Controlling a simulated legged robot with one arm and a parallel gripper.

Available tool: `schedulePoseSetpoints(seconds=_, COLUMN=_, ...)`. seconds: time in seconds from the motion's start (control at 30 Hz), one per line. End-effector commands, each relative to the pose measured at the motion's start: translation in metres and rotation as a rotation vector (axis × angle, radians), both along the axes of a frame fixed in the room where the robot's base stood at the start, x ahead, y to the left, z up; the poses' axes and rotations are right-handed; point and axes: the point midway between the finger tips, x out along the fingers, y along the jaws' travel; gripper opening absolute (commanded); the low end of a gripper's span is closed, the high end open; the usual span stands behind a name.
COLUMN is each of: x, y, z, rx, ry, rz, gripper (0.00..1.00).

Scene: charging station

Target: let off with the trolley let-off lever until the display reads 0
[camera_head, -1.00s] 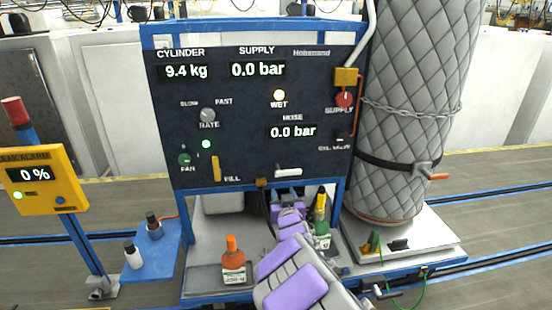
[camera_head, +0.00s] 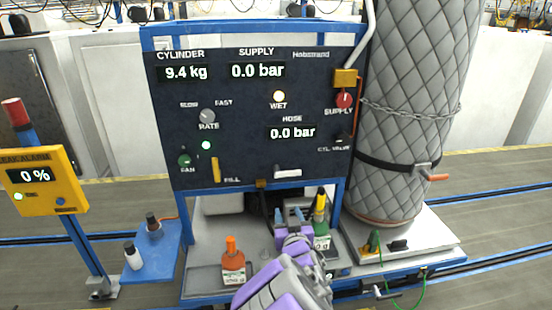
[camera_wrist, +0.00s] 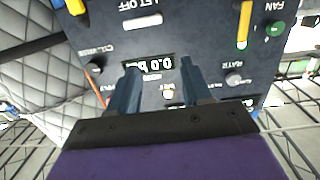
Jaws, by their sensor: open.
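The let-off lever shows in the wrist view as a white bar (camera_wrist: 142,22) by the LET OFF lettering. In the head view a white lever (camera_head: 288,173) sits low on the dark panel, its lettering not readable. The HOSE display (camera_head: 292,133) reads 0.0 bar and also shows inverted in the wrist view (camera_wrist: 150,67). The CYLINDER display (camera_head: 187,73) reads 9.4 kg and the SUPPLY display (camera_head: 257,71) 0.0 bar. My gripper (camera_head: 290,215) is open and empty, below the lever and apart from it. In the wrist view its fingers (camera_wrist: 160,72) point towards the panel.
The yellow FILL lever (camera_head: 216,169) is left of the white one. A quilted cylinder (camera_head: 410,110) is chained at right. The leak alarm (camera_head: 38,181) reads 0 %.

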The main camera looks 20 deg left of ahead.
Motion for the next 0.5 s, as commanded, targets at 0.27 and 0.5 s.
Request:
schedulePoseSetpoints(seconds=0.27, x=-0.04, y=-0.022, z=0.001, rx=-0.002, ry=0.003, rz=0.0, gripper=0.49)
schedulePoseSetpoints(seconds=0.5, x=-0.047, y=-0.025, z=-0.001, rx=0.002, ry=-0.003, rz=0.001, gripper=0.49)
